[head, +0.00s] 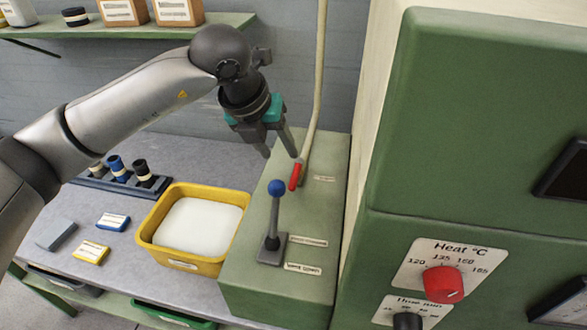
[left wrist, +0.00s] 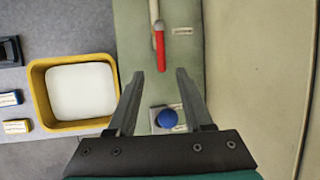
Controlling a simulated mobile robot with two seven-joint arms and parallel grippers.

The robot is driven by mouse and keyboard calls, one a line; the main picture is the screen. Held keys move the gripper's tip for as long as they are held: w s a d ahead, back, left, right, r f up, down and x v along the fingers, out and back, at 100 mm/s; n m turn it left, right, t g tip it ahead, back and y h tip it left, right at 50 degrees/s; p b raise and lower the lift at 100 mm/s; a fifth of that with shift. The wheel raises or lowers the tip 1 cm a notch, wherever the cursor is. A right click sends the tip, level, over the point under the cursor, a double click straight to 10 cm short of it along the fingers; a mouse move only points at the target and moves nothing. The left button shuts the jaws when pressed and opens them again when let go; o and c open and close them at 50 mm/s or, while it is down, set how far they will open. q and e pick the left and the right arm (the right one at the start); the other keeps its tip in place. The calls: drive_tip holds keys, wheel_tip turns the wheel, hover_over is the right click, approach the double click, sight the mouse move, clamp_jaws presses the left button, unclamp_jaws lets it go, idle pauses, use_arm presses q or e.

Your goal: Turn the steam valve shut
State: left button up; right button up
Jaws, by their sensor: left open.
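The steam valve's red lever (head: 296,176) sits at the foot of a cream pipe (head: 318,90) on the green machine top. In the left wrist view the red lever (left wrist: 160,52) lies roughly in line with the pipe, just beyond my fingertips. My left gripper (head: 282,152) is open and empty, above and close to the lever in the head view. Its two fingers also show in the left wrist view (left wrist: 160,74), spread apart with nothing held between them. Whether a finger touches the lever cannot be told. My right gripper is not in view.
A blue-knobbed lever (head: 276,188) stands upright near the red one. A yellow tub (head: 152,243) with white contents is at left. A tall green cabinet (head: 480,120) with a red heat knob (head: 444,284) rises at right. A shelf (head: 110,30) is behind.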

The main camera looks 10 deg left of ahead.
sight(294, 175)
use_arm(q)
drive_tip(key=x, duration=1)
drive_tip(key=shift+r, duration=0.1)
clamp_jaws()
idle(1.1)
